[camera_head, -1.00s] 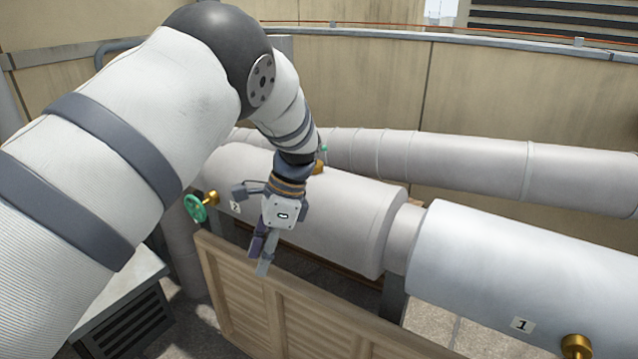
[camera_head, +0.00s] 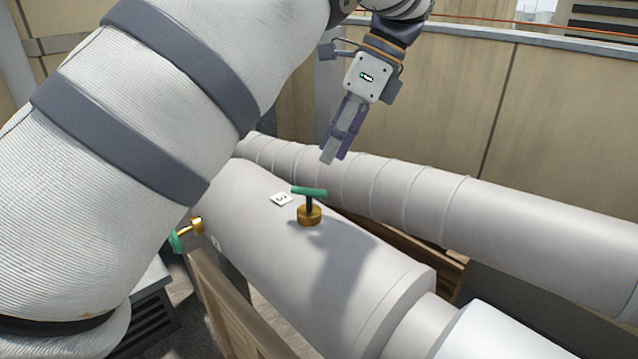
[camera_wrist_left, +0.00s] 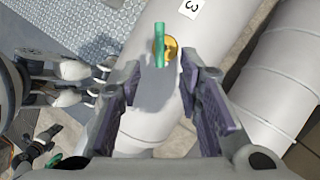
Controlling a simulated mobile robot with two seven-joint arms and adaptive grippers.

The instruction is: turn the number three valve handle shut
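The number three valve has a green T-bar handle (camera_head: 309,192) on a dark stem above a brass base (camera_head: 309,215). It stands on top of the thick pale pipe (camera_head: 345,265), beside a "3" label (camera_head: 282,199). The handle also shows in the left wrist view (camera_wrist_left: 159,46), lying at a slant to the pipe. My left gripper (camera_head: 335,152) is above and behind the handle, apart from it, fingers pointing down. In the wrist view its fingers (camera_wrist_left: 160,85) are spread and empty. A small dark shape at that view's lower left may be my right gripper (camera_wrist_left: 35,143); its fingers are unclear.
Another valve with a green handle (camera_head: 176,242) sticks out of the pipe's side, partly behind my left arm. A thinner ribbed pipe (camera_head: 410,195) runs behind. A wooden slatted panel (camera_head: 235,315) stands in front. A tan wall (camera_head: 540,110) closes the back.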

